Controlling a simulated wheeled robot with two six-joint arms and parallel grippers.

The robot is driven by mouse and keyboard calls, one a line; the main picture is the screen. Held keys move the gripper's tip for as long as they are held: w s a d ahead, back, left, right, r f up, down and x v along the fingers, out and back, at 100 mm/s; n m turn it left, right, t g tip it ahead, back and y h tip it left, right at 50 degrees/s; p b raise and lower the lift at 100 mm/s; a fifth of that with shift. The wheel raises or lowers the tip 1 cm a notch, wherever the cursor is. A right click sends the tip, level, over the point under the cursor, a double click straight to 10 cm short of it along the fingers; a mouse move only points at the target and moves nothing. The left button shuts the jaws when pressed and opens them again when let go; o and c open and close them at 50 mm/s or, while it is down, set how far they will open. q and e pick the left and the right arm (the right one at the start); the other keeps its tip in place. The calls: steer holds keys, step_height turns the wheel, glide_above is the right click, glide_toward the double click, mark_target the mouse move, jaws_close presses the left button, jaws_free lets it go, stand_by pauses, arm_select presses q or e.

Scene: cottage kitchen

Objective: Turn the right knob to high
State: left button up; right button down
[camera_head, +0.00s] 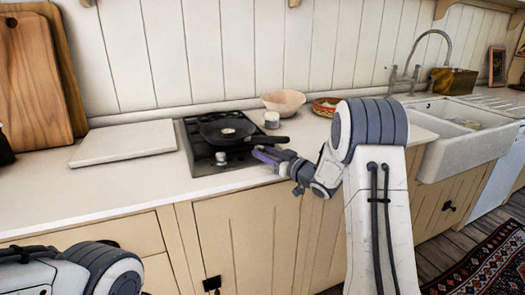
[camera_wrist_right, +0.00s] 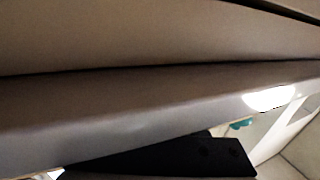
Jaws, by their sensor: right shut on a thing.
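A black hob (camera_head: 203,165) is set into the white counter. One pale knob (camera_head: 221,158) shows at its front, apart from my gripper. My right gripper (camera_head: 259,153) is at the hob's front right corner, just below and in front of the pan handle in the head view. It is shut on the right knob, which the fingers hide. The knob's setting cannot be read. In the right wrist view a broad brown surface fills most of the picture and no knob can be made out. My left gripper is out of view; only part of my left arm shows at bottom left.
A black frying pan (camera_head: 222,132) stands on the hob, its handle (camera_head: 270,140) pointing right. A small white pot (camera_head: 272,120), a bowl (camera_head: 284,102) and a patterned dish (camera_head: 325,107) stand behind. A pale board (camera_head: 124,142) lies left. The front left counter is clear.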

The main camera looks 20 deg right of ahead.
steer(key=shift+d+r+n+g+y+p, duration=0.15)
steer(key=shift+n+g+y+p, duration=0.25)
steer(key=shift+n+y, duration=0.3)
steer(key=shift+y, duration=0.3)
steer(key=c, duration=0.5)
jaws_free()
steer(key=v, duration=1)
steer(key=shift+s, duration=0.15)
